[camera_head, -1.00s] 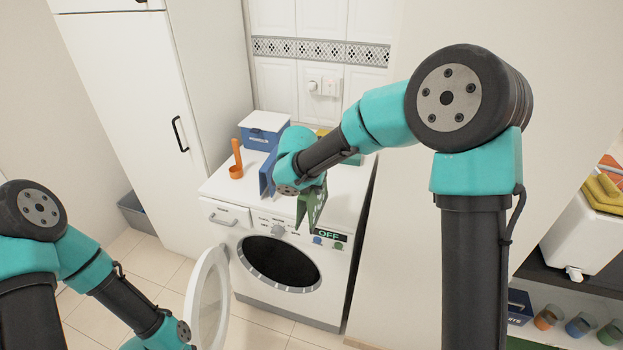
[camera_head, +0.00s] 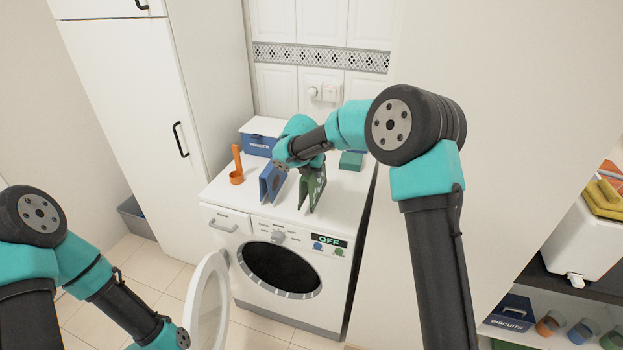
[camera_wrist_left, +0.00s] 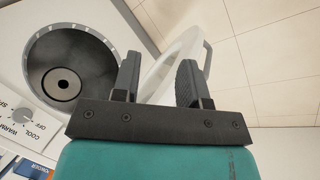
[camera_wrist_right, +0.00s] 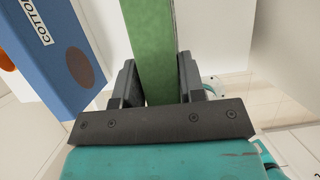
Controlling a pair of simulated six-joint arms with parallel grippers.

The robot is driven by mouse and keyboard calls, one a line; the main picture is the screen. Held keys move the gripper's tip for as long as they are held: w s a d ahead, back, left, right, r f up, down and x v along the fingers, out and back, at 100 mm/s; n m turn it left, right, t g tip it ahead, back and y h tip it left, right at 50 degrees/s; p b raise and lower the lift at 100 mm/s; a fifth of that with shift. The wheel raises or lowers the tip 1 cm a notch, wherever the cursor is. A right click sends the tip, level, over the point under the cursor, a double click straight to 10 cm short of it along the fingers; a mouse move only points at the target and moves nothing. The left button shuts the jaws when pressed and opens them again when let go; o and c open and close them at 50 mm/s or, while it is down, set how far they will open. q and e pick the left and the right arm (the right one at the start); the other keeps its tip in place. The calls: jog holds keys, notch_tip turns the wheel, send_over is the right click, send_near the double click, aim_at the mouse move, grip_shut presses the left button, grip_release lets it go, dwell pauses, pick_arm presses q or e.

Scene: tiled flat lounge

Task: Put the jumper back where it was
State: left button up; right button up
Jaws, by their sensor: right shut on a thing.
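I do not make out a jumper in any view. My right gripper (camera_head: 313,170) is shut on a green panel (camera_head: 312,192) with white marks, upright at the front of the washing machine's top (camera_head: 235,196). I cannot tell if the panel touches the top. The right wrist view shows the green panel (camera_wrist_right: 154,50) between both fingers. My left gripper (camera_wrist_left: 160,85) is open beside the machine's round door (camera_wrist_left: 176,50), whose rim shows between and behind the fingers. The door (camera_head: 208,305) stands open, and the drum opening (camera_head: 282,266) looks dark.
A blue panel (camera_head: 271,183) stands left of the green one; the right wrist view shows "COTTON" on it (camera_wrist_right: 62,60). An orange holder (camera_head: 237,172), a white-lidded blue box (camera_head: 260,137) and a green box (camera_head: 351,160) are on the machine. A tall cupboard (camera_head: 130,100) is left; shelves with containers are right.

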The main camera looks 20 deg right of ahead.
jog(key=shift+w, duration=0.25)
jog(key=shift+f, duration=1.75)
jog(key=shift+f, duration=0.1)
jog(key=o, duration=1)
jog(key=shift+o, duration=0.2)
jog(key=v, duration=1.2)
jog(key=shift+w+d, duration=0.1)
